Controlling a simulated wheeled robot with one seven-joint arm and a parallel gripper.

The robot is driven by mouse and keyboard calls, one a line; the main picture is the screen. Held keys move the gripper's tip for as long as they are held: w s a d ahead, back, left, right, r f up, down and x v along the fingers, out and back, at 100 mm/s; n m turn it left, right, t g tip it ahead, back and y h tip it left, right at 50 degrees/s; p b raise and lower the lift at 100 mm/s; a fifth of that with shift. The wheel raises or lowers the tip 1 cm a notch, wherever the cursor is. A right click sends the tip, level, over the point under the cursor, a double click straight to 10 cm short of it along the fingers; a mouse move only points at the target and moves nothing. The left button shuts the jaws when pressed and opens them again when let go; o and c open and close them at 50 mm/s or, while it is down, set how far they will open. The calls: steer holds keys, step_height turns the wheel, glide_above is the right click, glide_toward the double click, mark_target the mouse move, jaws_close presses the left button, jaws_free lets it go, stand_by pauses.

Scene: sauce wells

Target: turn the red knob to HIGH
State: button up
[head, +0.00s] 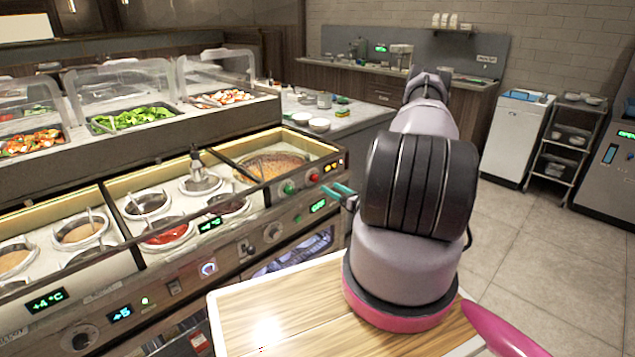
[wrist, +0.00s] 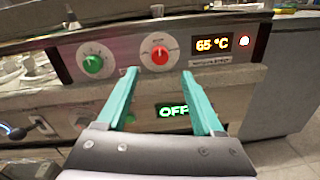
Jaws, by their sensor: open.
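The red knob (wrist: 160,55) sits on the counter's front panel in the wrist view, with a pale pointer mark on its face. It is small at the panel's right end in the head view (head: 313,176). My gripper (wrist: 159,72) is open, with its two teal fingers pointing at the panel. The red knob appears between and just beyond the fingertips, with nothing held. In the head view my gripper (head: 338,190) is near the panel, partly hidden by my arm. The scale lettering around the knob is too small to read.
A green knob (wrist: 93,64) is left of the red one. A display reading 65 °C (wrist: 213,44) and a lit lamp (wrist: 244,41) are to its right. An OFF display (wrist: 173,110) is below. Sauce wells (head: 165,232) line the counter. The floor at right (head: 540,245) is clear.

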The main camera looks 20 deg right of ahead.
mark_target(316, 179)
steer(key=x, duration=0.7)
steer(key=shift+w+a, duration=0.15)
steer(key=shift+w, duration=0.2)
jaws_close()
